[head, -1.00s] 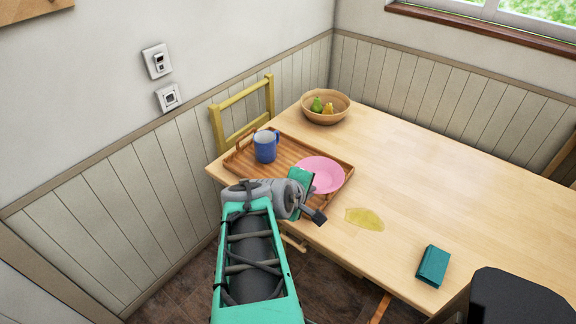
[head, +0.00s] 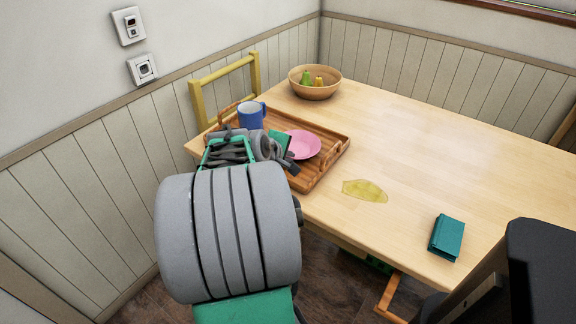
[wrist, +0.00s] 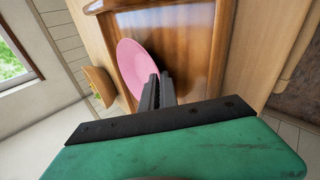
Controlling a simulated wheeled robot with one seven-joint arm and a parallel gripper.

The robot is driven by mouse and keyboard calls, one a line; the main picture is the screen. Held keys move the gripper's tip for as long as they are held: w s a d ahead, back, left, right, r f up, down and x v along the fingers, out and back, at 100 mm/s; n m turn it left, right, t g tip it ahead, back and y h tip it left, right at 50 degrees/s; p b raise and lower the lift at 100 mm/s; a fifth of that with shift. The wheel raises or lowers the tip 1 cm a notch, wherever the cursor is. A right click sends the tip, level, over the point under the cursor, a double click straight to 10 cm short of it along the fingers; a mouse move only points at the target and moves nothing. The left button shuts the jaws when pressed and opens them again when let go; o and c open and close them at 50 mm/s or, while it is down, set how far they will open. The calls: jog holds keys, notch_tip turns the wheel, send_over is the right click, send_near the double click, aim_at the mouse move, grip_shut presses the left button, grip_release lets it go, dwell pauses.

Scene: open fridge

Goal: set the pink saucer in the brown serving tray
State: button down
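The pink saucer (head: 303,145) is over the right part of the brown serving tray (head: 318,177), inside its rim as seen from the head. In the wrist view the saucer (wrist: 137,66) lies over the tray floor (wrist: 185,45), and its rim meets my fingertips. My gripper (wrist: 157,91) has its fingers close together on that rim. In the head view my gripper (head: 292,166) is partly hidden by my arm. I cannot tell whether the saucer touches the tray floor. A blue mug (head: 251,115) stands in the tray's left part.
A wooden bowl with fruit (head: 314,84) stands behind the tray. A yellow spill (head: 365,190) and a teal box (head: 447,238) lie to the right on the table. A yellow chair (head: 225,85) stands at the left. The table's middle is clear.

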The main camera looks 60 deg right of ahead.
jog(key=shift+r, duration=0.1)
jog(key=c, duration=1.9)
grip_release()
